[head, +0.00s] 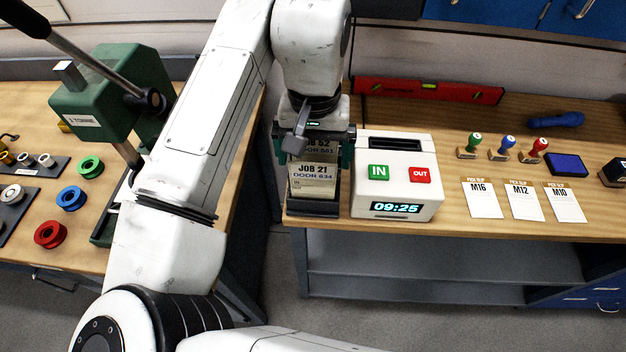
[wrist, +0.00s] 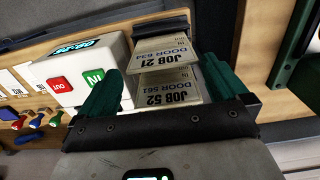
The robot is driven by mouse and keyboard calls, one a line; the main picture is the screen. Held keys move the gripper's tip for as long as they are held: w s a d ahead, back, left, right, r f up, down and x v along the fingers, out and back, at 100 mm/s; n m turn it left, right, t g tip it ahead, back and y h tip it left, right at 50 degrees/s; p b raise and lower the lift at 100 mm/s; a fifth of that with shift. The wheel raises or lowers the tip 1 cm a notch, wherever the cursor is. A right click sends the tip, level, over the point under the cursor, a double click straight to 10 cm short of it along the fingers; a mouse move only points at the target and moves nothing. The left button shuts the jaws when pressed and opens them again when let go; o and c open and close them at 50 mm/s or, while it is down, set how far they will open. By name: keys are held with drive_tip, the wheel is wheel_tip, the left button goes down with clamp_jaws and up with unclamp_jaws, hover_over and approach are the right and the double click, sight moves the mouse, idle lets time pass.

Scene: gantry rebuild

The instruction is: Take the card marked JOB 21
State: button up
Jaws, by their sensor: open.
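My gripper (head: 316,156) is open above and behind the JOB 21 card. In the wrist view my gripper (wrist: 161,68) has its teal fingers apart, one on each side of the cards. There the JOB 52 card (wrist: 168,90) is nearer the palm and the JOB 21 card (wrist: 160,50) is farther out. Contact cannot be told.
A white time clock (head: 397,190) with IN and OUT buttons stands close right of the rack. Pick slips (head: 524,203), stamps (head: 502,150) and a red level (head: 428,91) lie farther right. A green press (head: 110,100) stands on the left bench. A gap separates the benches.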

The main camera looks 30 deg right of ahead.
sight(313, 175)
drive_tip(key=shift+a+f+p, duration=0.1)
drive_tip(key=shift+f+p, duration=0.75)
drive_tip(key=shift+f, duration=2.3)
drive_tip(key=c, duration=0.7)
drive_tip(key=shift+r, duration=0.15)
